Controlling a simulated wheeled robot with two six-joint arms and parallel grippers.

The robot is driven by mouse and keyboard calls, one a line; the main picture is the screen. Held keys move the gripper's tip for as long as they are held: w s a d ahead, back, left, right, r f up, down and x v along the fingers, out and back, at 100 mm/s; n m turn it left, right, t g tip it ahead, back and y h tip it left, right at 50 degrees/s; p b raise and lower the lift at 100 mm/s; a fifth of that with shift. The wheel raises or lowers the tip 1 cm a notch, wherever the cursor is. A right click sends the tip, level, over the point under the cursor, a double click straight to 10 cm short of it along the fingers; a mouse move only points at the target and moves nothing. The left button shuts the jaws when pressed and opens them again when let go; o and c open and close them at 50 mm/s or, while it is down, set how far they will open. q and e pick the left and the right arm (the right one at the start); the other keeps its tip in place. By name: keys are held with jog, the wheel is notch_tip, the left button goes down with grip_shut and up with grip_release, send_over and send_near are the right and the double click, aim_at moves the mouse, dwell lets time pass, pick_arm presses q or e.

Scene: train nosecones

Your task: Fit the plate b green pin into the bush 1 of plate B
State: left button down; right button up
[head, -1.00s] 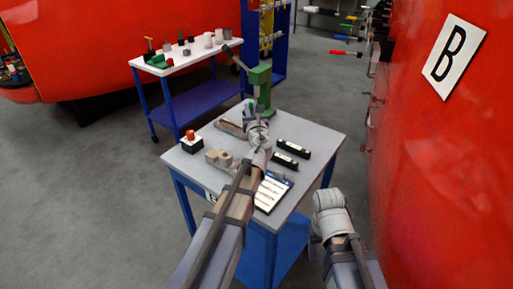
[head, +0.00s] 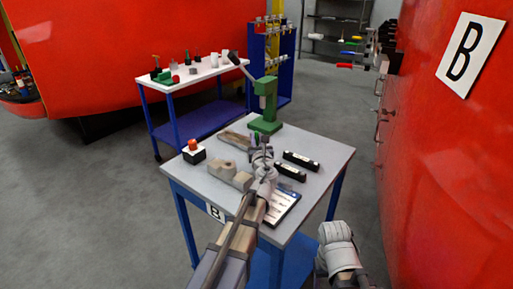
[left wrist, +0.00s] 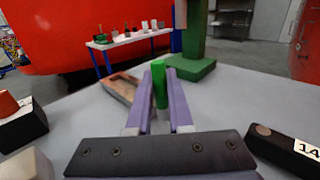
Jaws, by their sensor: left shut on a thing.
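My left gripper (head: 262,150) is over the middle of the table. In the left wrist view its two purple fingers (left wrist: 160,108) are shut on an upright green pin (left wrist: 159,84). The pin is above the tabletop, with its lower end hidden between the fingers. A long flat grey-brown piece (head: 236,139) lies behind the gripper; it also shows in the left wrist view (left wrist: 121,88). A stepped grey block (head: 230,174) lies to the left of the gripper. I cannot tell which of them is plate B, and no bush shows clearly.
The table (head: 308,196) carries a green press (head: 266,108), a red-button box (head: 193,152), two black bars (head: 300,160) and a clipboard (head: 283,206). A trolley (head: 205,72) stands behind left. The red wall marked B (head: 430,150) rises close on the right.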

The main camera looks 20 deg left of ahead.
pick_arm(q)
jog(key=shift+f, duration=0.75)
jog(key=shift+b, duration=0.3)
jog(key=shift+f, duration=0.2)
jog(key=c, duration=0.8)
grip_release()
jog(key=shift+r, duration=0.15)
